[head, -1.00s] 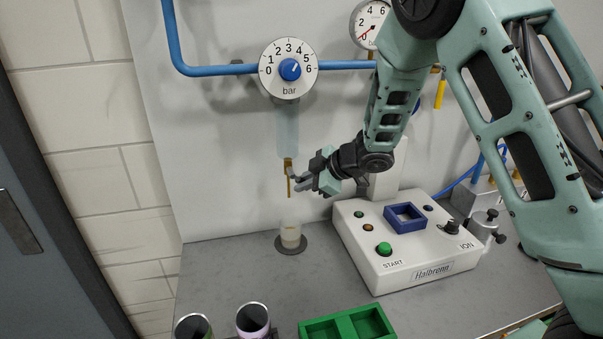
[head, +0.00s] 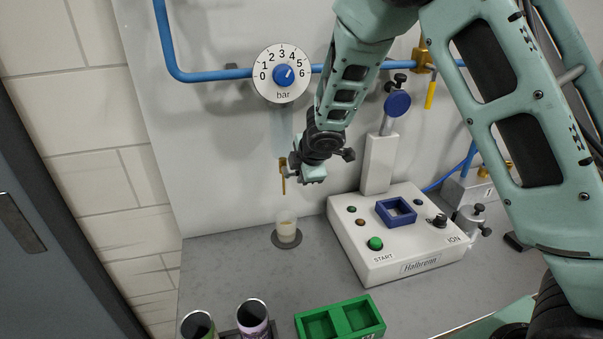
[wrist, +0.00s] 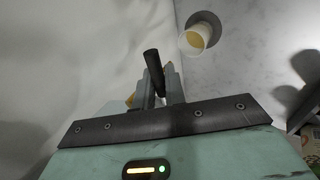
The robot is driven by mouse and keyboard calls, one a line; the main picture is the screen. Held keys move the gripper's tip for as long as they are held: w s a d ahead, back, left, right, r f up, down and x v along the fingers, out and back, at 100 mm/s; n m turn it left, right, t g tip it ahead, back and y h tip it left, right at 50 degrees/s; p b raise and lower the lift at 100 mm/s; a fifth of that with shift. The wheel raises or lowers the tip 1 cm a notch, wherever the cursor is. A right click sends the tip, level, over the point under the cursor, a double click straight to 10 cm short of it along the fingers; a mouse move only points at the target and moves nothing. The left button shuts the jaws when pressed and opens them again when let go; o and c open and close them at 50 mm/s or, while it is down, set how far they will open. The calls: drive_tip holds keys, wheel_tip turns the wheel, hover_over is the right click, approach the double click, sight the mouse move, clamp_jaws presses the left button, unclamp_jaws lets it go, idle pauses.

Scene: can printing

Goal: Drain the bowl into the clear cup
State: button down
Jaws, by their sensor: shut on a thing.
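The bowl (head: 284,121) is a pale, see-through cylinder hanging below the white dial, its lower part beside my gripper. A brass drain (head: 283,178) with a thin downward spout sits at its bottom. My gripper (head: 293,172) is shut at the drain, on what looks like its valve; the exact contact is hidden. In the wrist view, the fingers (wrist: 163,88) show close together beside a dark stub, with a bit of brass to their left. The clear cup (head: 287,231) stands upright below the spout and holds yellowish liquid. It also shows in the wrist view (wrist: 194,41).
The cup stands on a dark round pad (head: 275,241). A white machine (head: 405,248) with a blue frame and green START button is to the right. A green tray (head: 340,320) and two open cans (head: 252,318) are in front. The wall is close behind.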

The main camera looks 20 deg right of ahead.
idle(0.4)
drive_tip(key=c, duration=1.5)
unclamp_jaws()
drive_tip(key=shift+c, duration=0.2)
drive_tip(key=p+v, duration=0.4)
drive_tip(key=v, duration=1.3)
drive_tip(key=shift+r, duration=0.15)
drive_tip(key=shift+s+a, duration=0.1)
drive_tip(key=shift+a, duration=0.05)
drive_tip(key=s+a+f+m+g+b, duration=0.2)
drive_tip(key=s+a+f+m+b, duration=0.1)
drive_tip(key=s, duration=0.6)
drive_tip(key=s+a+f+m+g+b, duration=0.2)
drive_tip(key=s+f+b, duration=0.4)
drive_tip(key=s, duration=0.4)
drive_tip(key=s+a+f+m+g+b, duration=0.2)
drive_tip(key=s+a+f+m+b, duration=0.2)
drive_tip(key=s+f, duration=0.3)
drive_tip(key=s, duration=0.3)
drive_tip(key=shift+a+m+g, duration=0.3)
drive_tip(key=shift+a+g, duration=0.05)
drive_tip(key=shift+g, duration=0.05)
